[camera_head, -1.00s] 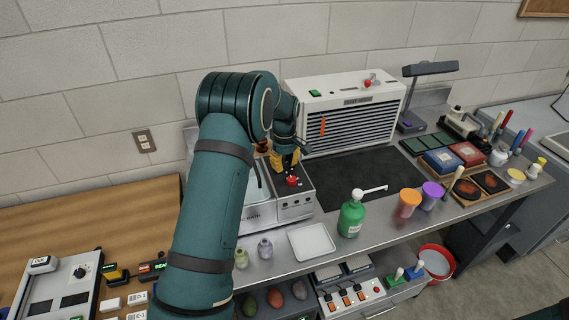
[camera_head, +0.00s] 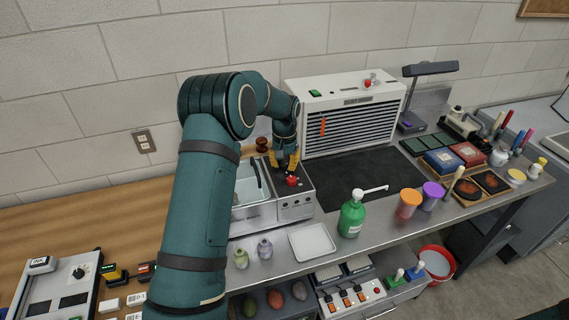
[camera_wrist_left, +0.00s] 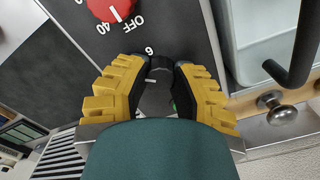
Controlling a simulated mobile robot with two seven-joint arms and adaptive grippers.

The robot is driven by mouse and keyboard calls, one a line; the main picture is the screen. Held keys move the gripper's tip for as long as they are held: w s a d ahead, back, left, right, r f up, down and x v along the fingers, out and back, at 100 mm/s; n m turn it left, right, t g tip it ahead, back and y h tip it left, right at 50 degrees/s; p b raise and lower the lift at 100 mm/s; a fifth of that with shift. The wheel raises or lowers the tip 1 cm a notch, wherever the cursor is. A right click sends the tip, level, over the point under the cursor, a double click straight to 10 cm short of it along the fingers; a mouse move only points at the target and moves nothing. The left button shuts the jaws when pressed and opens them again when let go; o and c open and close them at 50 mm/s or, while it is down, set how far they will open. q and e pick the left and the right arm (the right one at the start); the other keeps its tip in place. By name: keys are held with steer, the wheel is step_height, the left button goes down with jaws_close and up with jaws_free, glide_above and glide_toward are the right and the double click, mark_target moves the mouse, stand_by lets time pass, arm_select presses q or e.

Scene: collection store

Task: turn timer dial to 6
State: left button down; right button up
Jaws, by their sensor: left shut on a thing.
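My left gripper (camera_wrist_left: 160,76) has yellow, black-tipped fingers and is shut on the dark timer dial (camera_wrist_left: 160,63) on the black panel. Most of the dial is hidden between the fingers. A printed 6 shows just beyond the fingertips in the wrist view. A short white mark shows between the fingers, and I cannot tell what it belongs to. In the head view the gripper (camera_head: 285,159) reaches down to the panel of the steel bath unit (camera_head: 295,209), and the dial is hidden. My right gripper is not in view.
A red knob (camera_wrist_left: 110,8) marked 40 and OFF sits close by on the same panel; it also shows in the head view (camera_head: 292,181). The open basin (camera_head: 250,210) lies left of the panel. A white slatted unit (camera_head: 348,120) stands behind to the right.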

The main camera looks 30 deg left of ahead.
mark_target(284, 163)
arm_select(q)
steer(key=m, duration=0.5)
steer(key=shift+m, duration=0.3)
steer(key=m, duration=0.4)
steer(key=shift+m, duration=0.7)
steer(key=c, duration=0.7)
jaws_free()
step_height(284, 163, up, 12)
